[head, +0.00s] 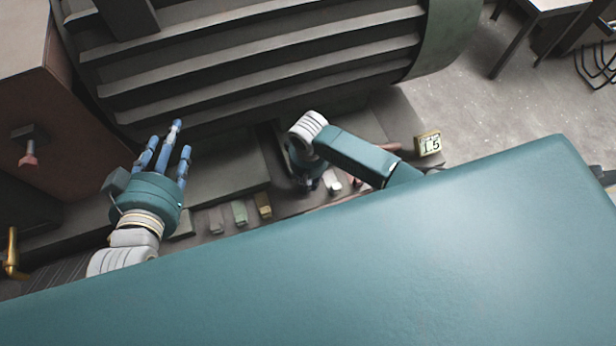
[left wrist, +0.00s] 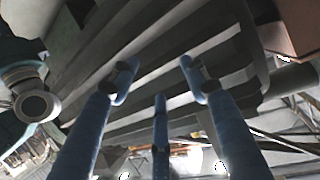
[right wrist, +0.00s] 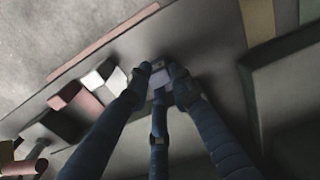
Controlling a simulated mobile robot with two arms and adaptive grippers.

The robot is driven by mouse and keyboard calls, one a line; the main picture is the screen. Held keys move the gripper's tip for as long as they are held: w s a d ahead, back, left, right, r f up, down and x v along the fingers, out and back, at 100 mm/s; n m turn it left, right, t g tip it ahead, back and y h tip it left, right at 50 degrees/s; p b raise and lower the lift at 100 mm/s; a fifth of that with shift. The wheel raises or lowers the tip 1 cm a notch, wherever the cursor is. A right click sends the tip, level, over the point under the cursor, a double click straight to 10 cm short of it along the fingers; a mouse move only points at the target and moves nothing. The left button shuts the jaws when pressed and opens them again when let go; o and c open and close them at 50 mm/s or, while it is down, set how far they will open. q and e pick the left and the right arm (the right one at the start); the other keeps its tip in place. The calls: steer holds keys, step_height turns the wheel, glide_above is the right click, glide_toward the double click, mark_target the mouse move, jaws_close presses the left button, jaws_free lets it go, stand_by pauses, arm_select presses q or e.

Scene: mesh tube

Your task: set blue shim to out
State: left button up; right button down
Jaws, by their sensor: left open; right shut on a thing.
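My right gripper (head: 311,184) points down at the row of small blocks on the ledge under the ribbed drum. In the right wrist view its fingers (right wrist: 160,80) are shut on a small pale bluish piece (right wrist: 157,79), which looks like the blue shim; the fingers hide most of it. Whether it touches the ledge I cannot tell. My left gripper (head: 168,152) is open and empty, raised over the left side of the ledge, fingers spread towards the drum. In the left wrist view its fingers (left wrist: 160,75) also show apart with nothing between them.
The ribbed drum (head: 260,60) fills the back. On the ledge are a green block (head: 240,212), a tan block (head: 264,205), a white block (head: 331,183) and reddish blocks (right wrist: 78,106). A sign reading 1.5 (head: 429,144) stands at the right. A red-knobbed lever (head: 29,158) is far left.

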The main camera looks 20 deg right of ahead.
steer(key=shift+s+d+p, duration=0.25)
steer(key=shift+s+p, duration=0.65)
steer(key=shift+s, duration=0.15)
steer(key=shift+s+p, duration=0.9)
steer(key=shift+s, duration=0.2)
arm_select(q)
steer(key=s+a+f+g+y, duration=0.1)
steer(key=s+a+f+g, duration=0.2)
steer(key=s, duration=0.6)
steer(key=s+a+f+g+y, duration=0.1)
steer(key=s+a+f+g, duration=0.2)
steer(key=s+f+g, duration=0.3)
step_height(320, 180, down, 3)
steer(key=s, duration=0.2)
steer(key=shift+s+n+g+y, duration=0.3)
steer(key=shift+s+g, duration=0.1)
arm_select(e)
steer(key=shift+s+f, duration=0.1)
arm_select(q)
steer(key=shift+a+f, duration=0.1)
arm_select(e)
steer(key=c, duration=1.8)
jaws_free()
steer(key=shift+s+d, duration=0.1)
steer(key=shift+o, duration=0.2)
steer(key=shift+r, duration=0.45)
step_height(320, 180, up, 11)
